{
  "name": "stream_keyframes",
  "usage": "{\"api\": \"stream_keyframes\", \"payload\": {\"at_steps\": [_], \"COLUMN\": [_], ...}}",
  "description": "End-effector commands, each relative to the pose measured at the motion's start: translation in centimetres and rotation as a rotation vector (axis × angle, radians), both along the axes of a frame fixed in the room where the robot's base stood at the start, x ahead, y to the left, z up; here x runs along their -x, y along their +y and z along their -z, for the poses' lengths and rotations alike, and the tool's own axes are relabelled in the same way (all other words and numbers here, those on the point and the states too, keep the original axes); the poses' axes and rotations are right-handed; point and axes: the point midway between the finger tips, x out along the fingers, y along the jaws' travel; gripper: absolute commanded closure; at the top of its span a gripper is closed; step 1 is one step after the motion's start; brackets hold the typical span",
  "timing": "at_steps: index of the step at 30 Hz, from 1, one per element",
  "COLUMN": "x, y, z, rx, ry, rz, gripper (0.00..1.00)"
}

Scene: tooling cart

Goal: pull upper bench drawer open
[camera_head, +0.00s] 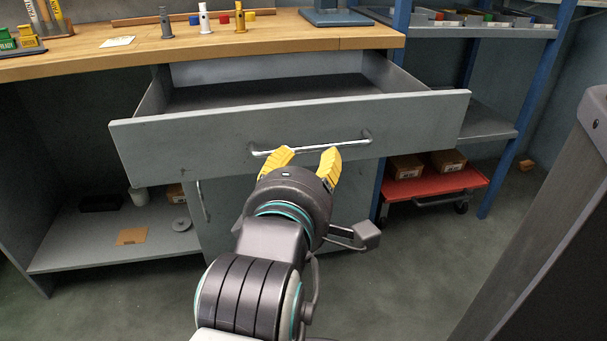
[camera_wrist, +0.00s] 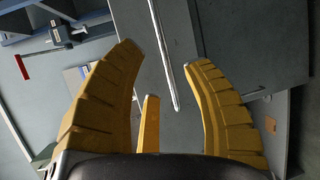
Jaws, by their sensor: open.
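The upper bench drawer (camera_head: 200,139) is pulled well out from under the wooden benchtop, and its empty-looking inside shows. Its grey front carries a silver bar handle (camera_head: 350,144). My gripper (camera_head: 308,151) is open at the handle, with its yellow fingers apart and overlapping the bar. In the wrist view my gripper (camera_wrist: 163,56) has the handle (camera_wrist: 162,40) showing in the gap between its fingers, clear of both in the picture. I cannot tell how deep the bar sits or whether a finger touches it.
The benchtop (camera_head: 290,43) holds small coloured parts at the back. A lower cabinet door (camera_head: 225,215) is below the drawer. A blue-framed shelf stands right, above a red cart (camera_head: 435,183) with boxes. A grey panel (camera_head: 550,220) is at the right; floor between is clear.

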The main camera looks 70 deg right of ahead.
Motion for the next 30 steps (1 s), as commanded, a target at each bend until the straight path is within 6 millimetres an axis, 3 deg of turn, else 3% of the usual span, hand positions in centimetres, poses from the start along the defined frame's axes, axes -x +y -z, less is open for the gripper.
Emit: {"api": "stream_keyframes", "payload": {"at_steps": [10,30], "x": [0.6,0.6], "y": [2.4,2.7], "z": [-0.5,-0.5], "rx": [0.001,0.000], "ry": [0.000,0.000], "rz": [0.000,0.000], "gripper": [0.55,0.55]}}
